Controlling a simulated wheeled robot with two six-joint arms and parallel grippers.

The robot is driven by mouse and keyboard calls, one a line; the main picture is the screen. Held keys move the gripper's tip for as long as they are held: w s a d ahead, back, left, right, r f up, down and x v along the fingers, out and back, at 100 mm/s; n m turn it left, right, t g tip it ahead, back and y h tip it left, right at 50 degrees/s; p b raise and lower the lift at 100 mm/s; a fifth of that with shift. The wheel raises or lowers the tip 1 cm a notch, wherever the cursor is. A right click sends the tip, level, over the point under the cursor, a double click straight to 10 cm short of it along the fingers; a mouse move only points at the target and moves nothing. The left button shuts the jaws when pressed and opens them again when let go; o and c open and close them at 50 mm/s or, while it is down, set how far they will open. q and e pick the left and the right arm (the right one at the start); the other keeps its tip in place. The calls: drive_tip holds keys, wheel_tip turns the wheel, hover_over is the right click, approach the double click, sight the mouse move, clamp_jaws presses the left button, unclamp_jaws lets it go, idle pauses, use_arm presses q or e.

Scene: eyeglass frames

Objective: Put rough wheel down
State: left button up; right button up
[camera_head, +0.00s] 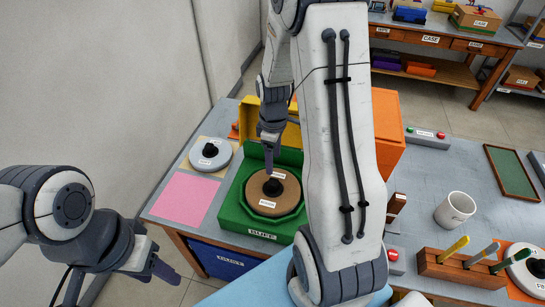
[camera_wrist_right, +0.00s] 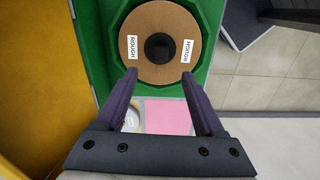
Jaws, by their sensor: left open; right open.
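The rough wheel (camera_head: 264,203) is a brown disc with a black centre knob, lying flat in a green octagonal-recessed holder (camera_head: 228,213) labelled BUFF. In the right wrist view the wheel (camera_wrist_right: 143,68) shows ROUGH labels on both sides of its knob. My right gripper (camera_head: 269,165) is over the holder, pointing down, near the knob. In the right wrist view my right gripper (camera_wrist_right: 161,74) is open, its fingertips apart with the knob just beyond them and nothing between them. My left gripper (camera_head: 160,275) is open and empty at the lower left, off the table.
A grey wheel (camera_head: 210,153) with a black knob lies left of the holder, by a pink square (camera_head: 185,198). A yellow box (camera_head: 246,112) and an orange box (camera_head: 387,130) stand behind. A mug (camera_head: 454,210) and a wooden tool rack (camera_head: 462,266) are at right.

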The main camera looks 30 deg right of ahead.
drive_tip(key=s+a+r, duration=0.2)
drive_tip(key=a+r, duration=0.2)
drive_tip(key=a, duration=0.3)
drive_tip(key=s+a+r, duration=0.2)
drive_tip(key=a+r, duration=0.1)
drive_tip(key=a, duration=0.5)
drive_tip(key=s+a+r, duration=0.2)
drive_tip(key=s+a, duration=0.3)
drive_tip(key=s, duration=0.2)
drive_tip(key=s+a+r+y, duration=0.1)
drive_tip(key=s+a+r, duration=0.1)
drive_tip(key=s+a, duration=0.3)
drive_tip(key=s, duration=0.3)
drive_tip(key=shift+s+r+m, duration=0.2)
drive_tip(key=shift+r+m, duration=0.1)
drive_tip(key=shift+r, duration=0.1)
drive_tip(key=shift+c, duration=0.3)
